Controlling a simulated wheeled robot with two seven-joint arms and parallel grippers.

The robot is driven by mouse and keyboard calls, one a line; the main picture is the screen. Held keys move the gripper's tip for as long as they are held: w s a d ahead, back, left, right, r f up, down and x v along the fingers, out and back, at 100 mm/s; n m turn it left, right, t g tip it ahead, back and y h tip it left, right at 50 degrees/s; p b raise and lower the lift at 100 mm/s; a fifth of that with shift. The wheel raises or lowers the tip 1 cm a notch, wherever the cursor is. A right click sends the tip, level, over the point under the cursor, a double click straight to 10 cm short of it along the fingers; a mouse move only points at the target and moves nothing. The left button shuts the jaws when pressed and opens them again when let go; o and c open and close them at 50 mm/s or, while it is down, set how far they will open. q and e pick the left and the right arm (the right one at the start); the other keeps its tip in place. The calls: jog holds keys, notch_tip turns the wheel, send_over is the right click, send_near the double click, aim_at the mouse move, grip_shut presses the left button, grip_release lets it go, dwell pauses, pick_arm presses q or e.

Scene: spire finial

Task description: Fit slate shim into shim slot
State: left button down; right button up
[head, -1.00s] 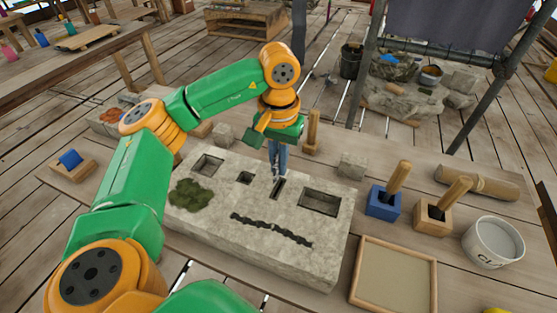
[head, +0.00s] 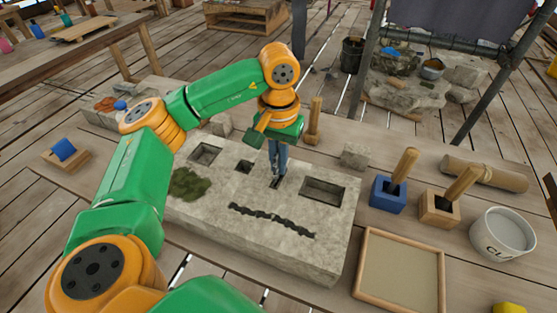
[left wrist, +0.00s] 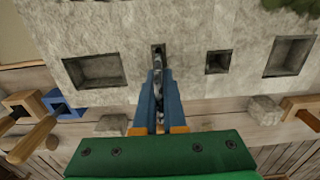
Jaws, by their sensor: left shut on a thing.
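The pale stone block (head: 215,220) lies on the wooden table with several cut recesses. My left gripper (head: 277,176) points down over the narrow shim slot (head: 274,185) and covers part of it. In the left wrist view the blue fingers (left wrist: 159,80) are shut on the slate shim (left wrist: 158,68), a thin grey piece mostly hidden between them. The slot (left wrist: 157,48) shows dark just beyond the fingertips. I cannot tell how far the shim is inside the slot. My right gripper is not in view.
The block's top also has a rectangular pocket (head: 323,191), a small square hole (head: 244,167), moss (head: 190,184) and a dark crack (head: 270,220). Blue (head: 387,195) and wooden (head: 438,210) holders, a sand tray (head: 400,275) and a bucket (head: 502,235) stand at the right.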

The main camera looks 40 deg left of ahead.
pick_arm(q)
jog(key=shift+f, duration=0.2)
dwell(0.7)
jog(key=shift+f+b, duration=0.3)
jog(key=shift+b, duration=0.15)
jog(key=shift+f+b, duration=0.5)
jog(key=shift+f, duration=0.15)
jog(key=c, duration=0.9)
grip_release()
jog(key=shift+r, duration=0.1)
notch_tip(320, 180, up, 7)
jog(key=shift+p, duration=0.6)
